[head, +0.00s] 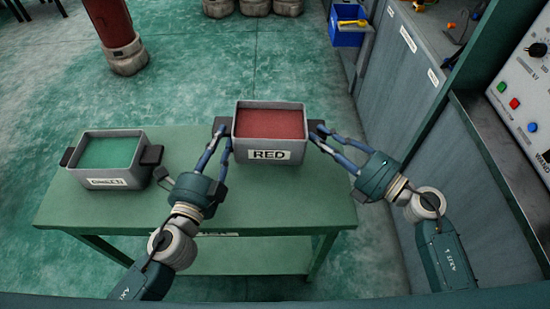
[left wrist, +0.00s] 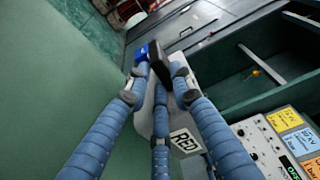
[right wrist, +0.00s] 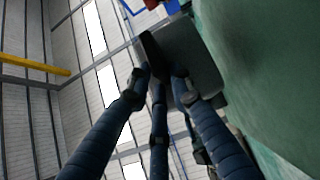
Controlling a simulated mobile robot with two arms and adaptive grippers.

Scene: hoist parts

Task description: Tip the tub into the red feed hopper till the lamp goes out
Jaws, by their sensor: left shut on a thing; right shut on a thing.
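The tub (head: 269,154), a grey box labelled RED with red contents, is upright at the middle of the head view, over the green table (head: 270,205). I cannot tell whether it touches the tabletop. My left gripper (head: 222,138) is shut on its left dark handle, and my right gripper (head: 320,135) is shut on its right one. The tub also shows in the left wrist view (left wrist: 183,142), and its grey wall in the right wrist view (right wrist: 192,62). I cannot make out the red feed hopper or its lamp for certain.
A second grey tub (head: 108,157) with green contents stands on the table's left part. A panel with buttons and a dial (head: 525,95) stands at the right, near my right arm. A blue bin (head: 347,30) is at the back. Open floor lies behind the table.

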